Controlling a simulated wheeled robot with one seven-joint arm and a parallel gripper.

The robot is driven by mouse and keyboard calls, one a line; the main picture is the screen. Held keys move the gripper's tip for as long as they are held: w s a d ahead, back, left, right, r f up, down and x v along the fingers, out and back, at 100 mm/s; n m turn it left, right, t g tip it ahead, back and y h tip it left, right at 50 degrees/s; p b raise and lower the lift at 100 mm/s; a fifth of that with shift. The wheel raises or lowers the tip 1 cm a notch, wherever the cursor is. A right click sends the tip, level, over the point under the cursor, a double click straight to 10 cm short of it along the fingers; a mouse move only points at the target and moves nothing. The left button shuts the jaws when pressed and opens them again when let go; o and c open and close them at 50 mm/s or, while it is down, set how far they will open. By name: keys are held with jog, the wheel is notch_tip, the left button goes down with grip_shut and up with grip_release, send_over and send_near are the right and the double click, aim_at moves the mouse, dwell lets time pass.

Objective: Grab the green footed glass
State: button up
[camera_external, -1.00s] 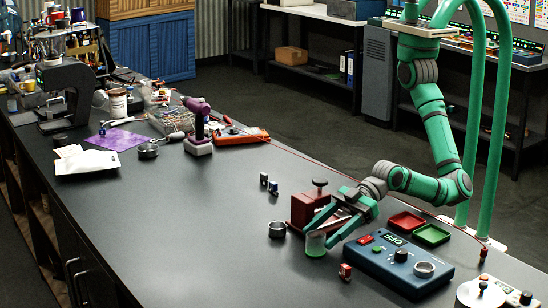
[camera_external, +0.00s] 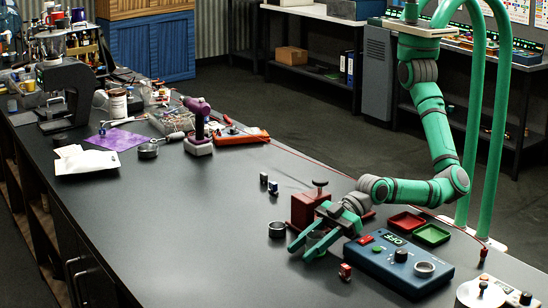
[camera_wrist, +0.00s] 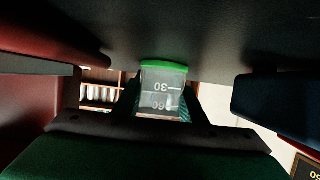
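The green footed glass (camera_wrist: 162,92) is clear, with a bright green foot and measuring marks reading 30 and 60. In the wrist view it appears upside down, foot uppermost against the dark bench. It is between the two fingers of my gripper (camera_wrist: 163,100), close to both; contact is hard to judge. In the external view my gripper (camera_external: 299,252) is low over the bench, its green fingers spread apart and reaching left. There the fingers hide most or all of the glass.
A dark red block with a knob (camera_external: 307,208) stands just behind my gripper. A blue control box (camera_external: 398,263) is to its right, with red (camera_external: 406,221) and green (camera_external: 432,235) trays behind. A metal ring (camera_external: 277,229) and a small red part (camera_external: 345,271) are nearby.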

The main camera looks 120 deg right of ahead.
jog(key=c, duration=0.4)
jog(key=shift+c, duration=0.2)
